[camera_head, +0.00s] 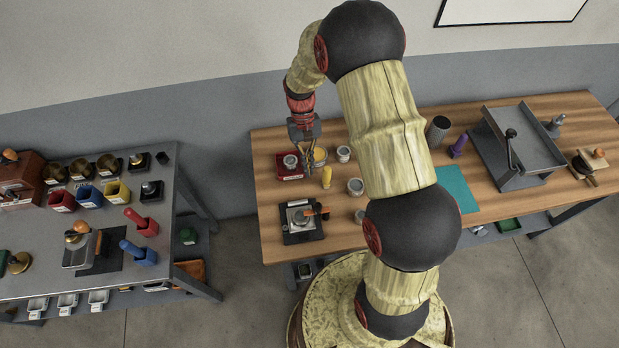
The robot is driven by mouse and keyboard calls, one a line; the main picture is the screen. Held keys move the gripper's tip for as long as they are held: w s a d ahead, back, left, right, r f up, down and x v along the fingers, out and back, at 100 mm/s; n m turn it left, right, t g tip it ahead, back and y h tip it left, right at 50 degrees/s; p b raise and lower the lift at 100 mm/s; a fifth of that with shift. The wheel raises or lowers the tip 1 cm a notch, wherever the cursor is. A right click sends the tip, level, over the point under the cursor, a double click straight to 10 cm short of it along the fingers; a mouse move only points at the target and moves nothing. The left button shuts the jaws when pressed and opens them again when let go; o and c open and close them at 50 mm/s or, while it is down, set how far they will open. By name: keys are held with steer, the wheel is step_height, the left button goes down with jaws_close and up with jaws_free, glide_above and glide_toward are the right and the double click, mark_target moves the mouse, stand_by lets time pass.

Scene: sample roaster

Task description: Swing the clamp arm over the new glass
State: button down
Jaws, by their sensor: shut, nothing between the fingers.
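A dark-based fixture (303,232) with a pale metal block sits at the left front of the wooden bench. An arm with an orange handle (318,211) lies across it; this looks like the clamp arm, and I cannot tell what lies beneath it. My gripper (311,167) is shut and empty, pointing down behind the fixture and apart from it. It is between a red box (286,173) holding a small grey-topped container and a yellow-topped container (320,154). I cannot make out which thing is the new glass.
Small jars (355,187) and a yellow cylinder (326,177) stand near the fixture. My arm hides the middle of the wooden bench (266,197). A teal mat (459,187) and grey tray machine (515,145) are to the right. A metal bench (30,241) with cups stands left, across a floor gap.

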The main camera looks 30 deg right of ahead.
steer(key=shift+v, duration=1.25)
steer(key=shift+s, duration=0.15)
steer(key=s+a+r+n+t+b, duration=0.1)
steer(key=s+a+r+t+b, duration=0.2)
steer(key=s+r, duration=0.6)
steer(key=s+a+r+n+t+h+b, duration=0.1)
steer(key=s+r+t+b, duration=0.3)
steer(key=s+r, duration=0.6)
step_height(320, 180, up, 3)
steer(key=a+t, duration=0.1)
steer(key=t, duration=0.1)
steer(key=shift+a+n+t+b, duration=0.3)
steer(key=shift+a+t, duration=0.05)
steer(key=shift+t, duration=0.05)
steer(key=shift+s, duration=0.1)
